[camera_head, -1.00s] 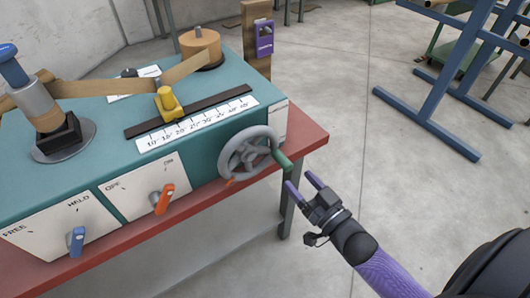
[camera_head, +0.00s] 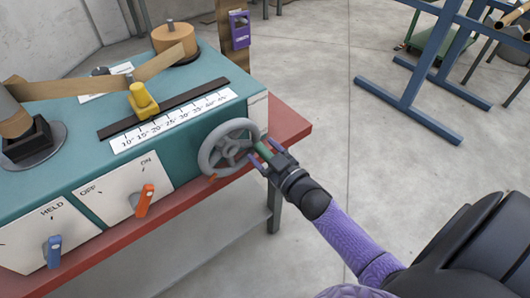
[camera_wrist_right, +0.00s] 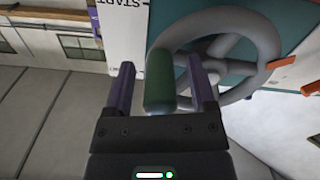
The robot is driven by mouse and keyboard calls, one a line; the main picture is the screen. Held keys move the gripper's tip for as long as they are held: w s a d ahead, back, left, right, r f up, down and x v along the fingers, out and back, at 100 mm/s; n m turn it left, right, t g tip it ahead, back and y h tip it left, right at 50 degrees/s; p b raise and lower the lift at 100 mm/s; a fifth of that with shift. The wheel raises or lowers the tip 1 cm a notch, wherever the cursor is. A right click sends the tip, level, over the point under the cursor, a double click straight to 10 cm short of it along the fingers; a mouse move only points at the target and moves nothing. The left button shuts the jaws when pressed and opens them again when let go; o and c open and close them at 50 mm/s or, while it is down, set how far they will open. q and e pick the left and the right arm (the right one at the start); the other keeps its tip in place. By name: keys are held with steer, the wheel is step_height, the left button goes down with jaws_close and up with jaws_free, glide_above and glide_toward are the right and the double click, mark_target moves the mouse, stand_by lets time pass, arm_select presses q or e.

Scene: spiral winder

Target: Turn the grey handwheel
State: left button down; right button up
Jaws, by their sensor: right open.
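The grey handwheel (camera_head: 229,147) is mounted on the front face of the teal machine, near its right end. Its green handle (camera_head: 264,151) sticks out from the rim on the right. My right gripper (camera_head: 262,158) is open, with its two purple fingers on either side of the green handle. In the right wrist view, the green handle (camera_wrist_right: 159,82) stands between the open fingers (camera_wrist_right: 160,88), with a visible gap on the right side. The handwheel (camera_wrist_right: 268,45) is just behind and to the right. My left gripper is not in view.
The teal machine (camera_head: 90,150) stands on a red table (camera_head: 292,122). An orange switch (camera_head: 145,200) and a blue switch (camera_head: 54,252) are on its front. A yellow pointer (camera_head: 143,100) sits above the number scale. The floor to the right is clear up to a blue rack (camera_head: 425,70).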

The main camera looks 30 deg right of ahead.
jaws_close()
stand_by(0.5)
stand_by(0.3)
stand_by(0.5)
